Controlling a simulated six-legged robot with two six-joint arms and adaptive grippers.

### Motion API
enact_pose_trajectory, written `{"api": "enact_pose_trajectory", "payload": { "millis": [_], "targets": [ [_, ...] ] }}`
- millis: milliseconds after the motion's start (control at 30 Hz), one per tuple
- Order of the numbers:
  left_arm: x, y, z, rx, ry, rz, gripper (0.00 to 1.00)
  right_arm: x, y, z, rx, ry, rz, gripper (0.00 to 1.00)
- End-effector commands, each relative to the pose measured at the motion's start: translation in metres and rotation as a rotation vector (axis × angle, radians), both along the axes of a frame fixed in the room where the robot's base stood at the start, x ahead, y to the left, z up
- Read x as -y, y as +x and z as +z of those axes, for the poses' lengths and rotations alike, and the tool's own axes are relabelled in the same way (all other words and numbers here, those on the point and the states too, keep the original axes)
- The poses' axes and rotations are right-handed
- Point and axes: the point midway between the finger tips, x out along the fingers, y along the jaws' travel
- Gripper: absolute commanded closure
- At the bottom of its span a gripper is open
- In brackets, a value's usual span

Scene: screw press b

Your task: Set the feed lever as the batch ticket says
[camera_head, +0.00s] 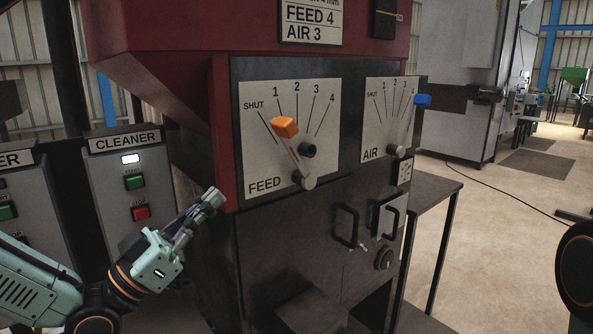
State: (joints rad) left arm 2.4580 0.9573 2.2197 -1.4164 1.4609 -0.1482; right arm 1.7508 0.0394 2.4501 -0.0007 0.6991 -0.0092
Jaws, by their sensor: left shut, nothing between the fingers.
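The feed lever (296,157), with an orange knob (285,127), stands on the white FEED plate (262,160). It leans left, its knob at about the 1 mark. A dark round peg (308,149) sticks out just right of the lever. The batch ticket (311,22) above reads FEED 4 and AIR 3; its top line is cut off. My left gripper (212,197) is shut and empty, left of and below the FEED plate, apart from the lever. My right gripper is out of view.
The AIR plate (374,128) is to the right, its blue-knobbed lever (423,100) near 4. A CLEANER box (128,180) with buttons stands left. Door handles (347,227) stick out below. The red hopper (180,45) overhangs above. A dark side table (430,195) stands right.

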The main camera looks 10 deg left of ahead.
Motion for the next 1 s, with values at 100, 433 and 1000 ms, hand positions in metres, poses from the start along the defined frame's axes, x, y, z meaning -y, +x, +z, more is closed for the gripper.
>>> {"api": "enact_pose_trajectory", "payload": {
  "millis": [100,433,1000],
  "targets": [
    [0.001,0.002,0.001,-0.001,0.003,0.001,1.0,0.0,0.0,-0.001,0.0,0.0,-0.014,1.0],
    [0.017,0.02,0.014,-0.003,0.007,-0.002,1.0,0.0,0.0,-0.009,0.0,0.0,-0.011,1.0],
    [0.048,0.059,0.046,-0.003,0.007,-0.004,1.0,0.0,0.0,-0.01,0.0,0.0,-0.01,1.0]
  ]
}}
